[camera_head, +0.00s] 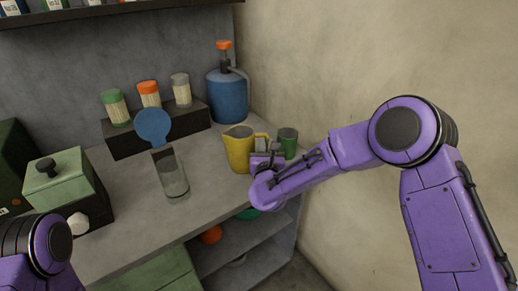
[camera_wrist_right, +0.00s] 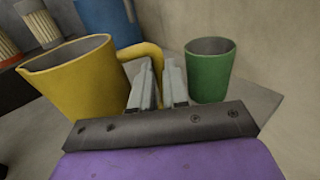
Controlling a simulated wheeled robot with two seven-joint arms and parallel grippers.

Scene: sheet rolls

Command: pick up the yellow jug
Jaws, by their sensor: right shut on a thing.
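The yellow jug (camera_head: 239,150) stands upright on the grey counter, toward its right end. Its handle points right, to the side of my right gripper (camera_head: 262,160). In the right wrist view the yellow jug (camera_wrist_right: 78,80) is at the left, and its handle reaches between the fingers of my right gripper (camera_wrist_right: 160,85). The fingers are close together on the handle. The jug's base appears to rest on the counter. My left arm shows only as a purple link at the lower left, and its gripper is out of the picture.
A green cup (camera_head: 287,141) stands close to the right of my right gripper. A blue pump jug (camera_head: 228,98) is behind. Shakers stand on a dark riser (camera_head: 128,140). A green box (camera_head: 62,187) is at the left.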

